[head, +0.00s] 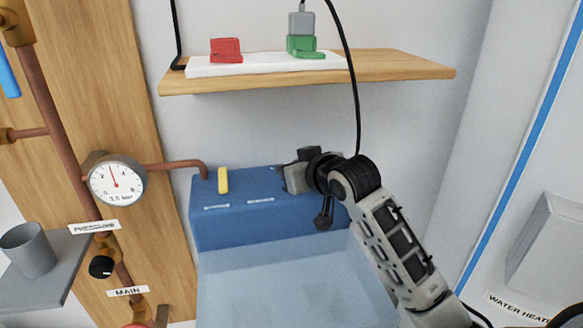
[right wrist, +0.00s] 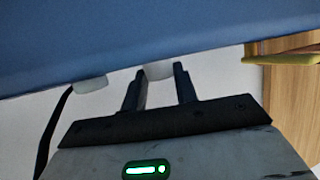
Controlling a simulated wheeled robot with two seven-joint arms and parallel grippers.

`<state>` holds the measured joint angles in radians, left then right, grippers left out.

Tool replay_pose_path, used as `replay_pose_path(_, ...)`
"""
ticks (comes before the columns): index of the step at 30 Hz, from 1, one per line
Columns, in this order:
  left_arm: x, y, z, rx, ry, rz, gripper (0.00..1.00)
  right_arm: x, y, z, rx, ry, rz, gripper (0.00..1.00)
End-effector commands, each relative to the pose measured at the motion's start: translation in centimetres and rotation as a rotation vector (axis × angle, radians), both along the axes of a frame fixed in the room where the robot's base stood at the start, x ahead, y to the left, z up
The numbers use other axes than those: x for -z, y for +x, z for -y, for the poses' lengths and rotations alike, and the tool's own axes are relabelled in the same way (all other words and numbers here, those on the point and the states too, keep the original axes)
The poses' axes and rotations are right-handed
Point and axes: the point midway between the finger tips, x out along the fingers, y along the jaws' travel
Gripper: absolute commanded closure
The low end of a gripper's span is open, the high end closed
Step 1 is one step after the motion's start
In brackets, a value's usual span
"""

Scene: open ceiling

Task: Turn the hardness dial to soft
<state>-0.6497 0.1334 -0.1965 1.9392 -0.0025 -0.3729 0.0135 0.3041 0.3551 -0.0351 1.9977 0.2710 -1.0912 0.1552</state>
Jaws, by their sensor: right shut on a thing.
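A blue box-shaped unit (head: 270,225) with a pale clear front stands under the shelf against the wall. On its top are a yellow lever (head: 223,180) and two small white labels too small to read. My right gripper (head: 290,178) is at the back right of its top. In the right wrist view its two dark fingers (right wrist: 158,85) are shut on a pale round knob (right wrist: 158,70), apparently the hardness dial. The knob's marks and setting are not visible; my gripper hides it in the head view. A second pale knob (right wrist: 90,85) sits beside it, untouched. My left gripper is not in view.
A wooden shelf (head: 400,67) above holds a red block (head: 226,50) and a green block (head: 302,45). A black cable (head: 355,90) hangs down close to my right gripper. A gauge (head: 117,180) and copper pipes are at left.

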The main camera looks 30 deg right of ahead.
Motion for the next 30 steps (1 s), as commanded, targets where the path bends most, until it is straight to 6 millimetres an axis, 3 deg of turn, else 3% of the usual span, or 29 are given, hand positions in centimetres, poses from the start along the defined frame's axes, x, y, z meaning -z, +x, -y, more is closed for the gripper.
replay_pose_path(6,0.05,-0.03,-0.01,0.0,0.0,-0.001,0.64,0.01,0.02,0.25,-0.097,-0.003,0.001,0.94)
replay_pose_path(16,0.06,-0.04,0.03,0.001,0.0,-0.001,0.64,-0.03,0.01,0.19,-0.107,0.001,0.002,0.94)
replay_pose_path(17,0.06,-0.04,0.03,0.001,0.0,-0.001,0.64,-0.03,0.01,0.18,-0.107,0.001,0.002,0.68)
replay_pose_path(19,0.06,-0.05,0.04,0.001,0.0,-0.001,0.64,-0.04,0.01,0.18,-0.107,0.001,0.002,0.49)
replay_pose_path(30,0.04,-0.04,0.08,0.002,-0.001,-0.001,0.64,-0.23,-0.07,0.08,-0.109,0.001,0.002,0.49)
